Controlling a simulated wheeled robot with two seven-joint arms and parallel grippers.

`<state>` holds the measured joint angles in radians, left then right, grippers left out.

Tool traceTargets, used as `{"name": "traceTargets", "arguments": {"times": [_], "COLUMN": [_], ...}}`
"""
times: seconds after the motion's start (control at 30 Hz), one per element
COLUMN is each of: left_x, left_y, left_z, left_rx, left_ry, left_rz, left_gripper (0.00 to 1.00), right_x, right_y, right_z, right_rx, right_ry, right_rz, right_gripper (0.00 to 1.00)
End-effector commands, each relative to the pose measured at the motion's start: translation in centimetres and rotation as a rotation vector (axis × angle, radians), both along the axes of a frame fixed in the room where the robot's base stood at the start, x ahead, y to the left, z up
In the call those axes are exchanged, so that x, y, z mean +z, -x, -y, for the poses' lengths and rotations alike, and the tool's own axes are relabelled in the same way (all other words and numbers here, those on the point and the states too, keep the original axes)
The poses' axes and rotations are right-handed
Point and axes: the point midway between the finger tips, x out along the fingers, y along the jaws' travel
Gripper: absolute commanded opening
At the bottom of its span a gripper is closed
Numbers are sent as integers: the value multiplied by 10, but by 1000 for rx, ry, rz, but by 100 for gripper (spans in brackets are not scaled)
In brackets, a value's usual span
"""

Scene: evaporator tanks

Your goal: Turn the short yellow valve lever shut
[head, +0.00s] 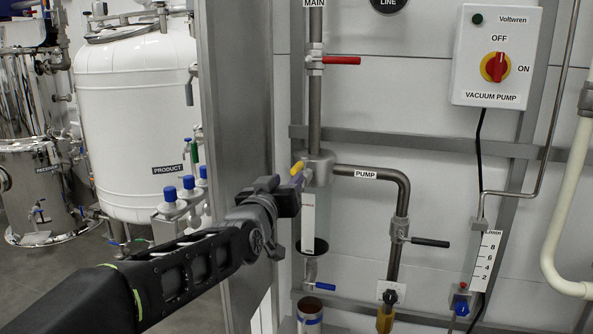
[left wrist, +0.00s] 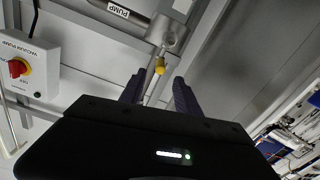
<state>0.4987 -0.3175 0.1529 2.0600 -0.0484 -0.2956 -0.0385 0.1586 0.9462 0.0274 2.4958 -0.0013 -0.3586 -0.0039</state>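The short yellow valve lever (head: 297,168) sticks out at the left of the grey valve body (head: 319,168) on the vertical pipe, beside the PUMP pipe. My left gripper (head: 291,190) comes in from the left, just below the lever. In the left wrist view, my left gripper (left wrist: 157,88) is open, with its two dark fingers apart. The yellow lever (left wrist: 160,66) shows beyond the fingertips, roughly in line with the gap between them. I cannot tell whether a finger touches it. My right gripper is in neither view.
A red lever (head: 342,61) sits above, a black lever (head: 430,242) at the right and a blue lever (head: 325,287) below. A grey upright post (head: 238,130) stands close by my left arm. The vacuum pump switch box (head: 497,57) is at the upper right.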

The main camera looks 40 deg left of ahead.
Motion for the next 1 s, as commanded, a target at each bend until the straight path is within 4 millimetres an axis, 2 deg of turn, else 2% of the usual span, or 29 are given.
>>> {"name": "traceTargets", "arguments": {"times": [0.17, 0.53, 0.9, 1.0], "left_x": [0, 0, -1, -1], "left_y": [-16, -65, -71, -71], "left_z": [-6, -24, -26, -26], "left_rx": [1, 0, 0, 0], "left_ry": [2, 2, 1, 1], "left_rz": [-2, -1, 0, 0], "left_gripper": [39, 39, 39, 31], "right_x": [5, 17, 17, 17], "right_y": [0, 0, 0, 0], "right_z": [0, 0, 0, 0], "right_rx": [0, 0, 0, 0], "right_ry": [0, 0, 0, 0], "right_rz": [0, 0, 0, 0], "right_gripper": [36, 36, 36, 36]}}
